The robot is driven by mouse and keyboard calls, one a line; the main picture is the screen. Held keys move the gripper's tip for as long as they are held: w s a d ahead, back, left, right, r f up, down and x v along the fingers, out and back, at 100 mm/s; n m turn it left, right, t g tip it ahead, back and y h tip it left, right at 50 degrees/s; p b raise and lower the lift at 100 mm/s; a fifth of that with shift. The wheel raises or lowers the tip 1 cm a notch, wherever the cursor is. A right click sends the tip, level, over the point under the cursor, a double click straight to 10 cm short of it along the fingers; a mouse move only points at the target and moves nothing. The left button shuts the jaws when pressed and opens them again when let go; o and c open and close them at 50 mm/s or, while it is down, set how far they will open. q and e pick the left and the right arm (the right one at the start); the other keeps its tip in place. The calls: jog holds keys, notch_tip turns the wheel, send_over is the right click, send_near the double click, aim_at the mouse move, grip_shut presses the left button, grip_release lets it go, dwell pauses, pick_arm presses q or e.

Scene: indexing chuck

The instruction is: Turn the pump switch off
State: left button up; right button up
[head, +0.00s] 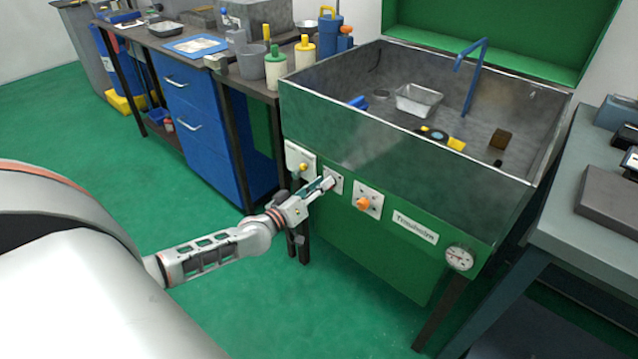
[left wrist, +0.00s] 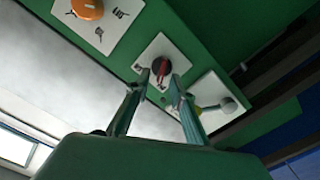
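A dark rotary switch with a red bar (left wrist: 161,67) sits on a small white plate on the green front panel. It appears to be the pump switch, though its lettering is too small to read. In the head view its plate (head: 334,178) is partly hidden by my left gripper (head: 328,184). In the left wrist view my left gripper (left wrist: 161,82) has its two fingers apart, with the tips close to the switch, one towards each side. I cannot tell whether they touch it. My right gripper is not in view.
An orange knob (head: 363,204) on a white plate is right of the switch; a plate with a yellow knob (head: 303,167) is left. A gauge (head: 459,258) is further right. The open basin (head: 330,112) stands above. Green floor is clear at left.

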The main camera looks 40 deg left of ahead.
pick_arm(q)
jog(key=s, duration=1.2)
jog(key=shift+a, duration=0.45)
